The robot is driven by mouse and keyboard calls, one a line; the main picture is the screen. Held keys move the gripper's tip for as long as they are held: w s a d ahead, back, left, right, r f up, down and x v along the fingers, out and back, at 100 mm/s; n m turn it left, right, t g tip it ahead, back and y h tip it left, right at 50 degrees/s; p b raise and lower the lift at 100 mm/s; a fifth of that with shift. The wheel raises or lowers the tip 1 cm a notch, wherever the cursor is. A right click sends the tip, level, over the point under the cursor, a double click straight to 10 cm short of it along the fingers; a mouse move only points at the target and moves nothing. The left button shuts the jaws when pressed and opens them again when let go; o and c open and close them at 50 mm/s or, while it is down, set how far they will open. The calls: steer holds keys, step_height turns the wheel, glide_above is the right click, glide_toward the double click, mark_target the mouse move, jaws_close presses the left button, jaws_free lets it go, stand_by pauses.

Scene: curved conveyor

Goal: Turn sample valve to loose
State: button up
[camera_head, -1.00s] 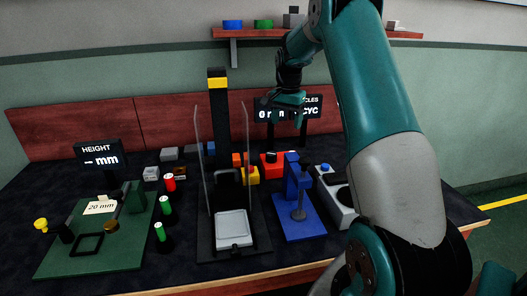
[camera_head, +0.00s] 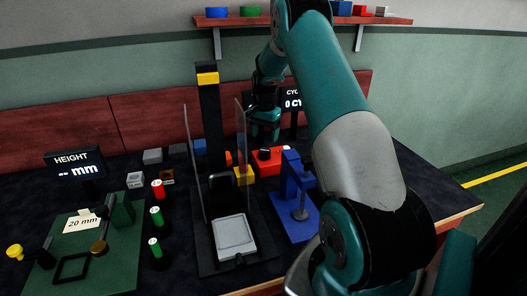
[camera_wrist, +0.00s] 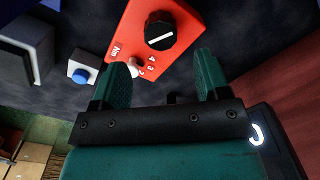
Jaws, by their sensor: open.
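No part in view is labelled as a sample valve, so I cannot tell for sure which one it is. A red box (camera_head: 266,161) stands on the dark bench below my gripper (camera_head: 265,137). In the wrist view the red box (camera_wrist: 128,32) carries a round black knob (camera_wrist: 160,30) with a white pointer line, an "Nm" mark and several numbers. A small white ball-like part (camera_wrist: 133,68) shows beside the left fingertip. My gripper (camera_wrist: 162,80) is open and empty. The knob appears just beyond the fingertips, apart from them.
A blue stand (camera_head: 298,190) is right of a tall black frame with clear side panels (camera_head: 241,150). A green fixture (camera_head: 90,240) with a yellow knob (camera_head: 15,251) is at left. Several small cylinders stand between. A blue button (camera_wrist: 80,76) shows in the wrist view.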

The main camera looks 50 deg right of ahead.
mark_target(264, 151)
step_height(264, 151, down, 8)
steer(key=shift+a+r, duration=0.1)
steer(key=shift+r, duration=0.15)
steer(key=c, duration=0.9)
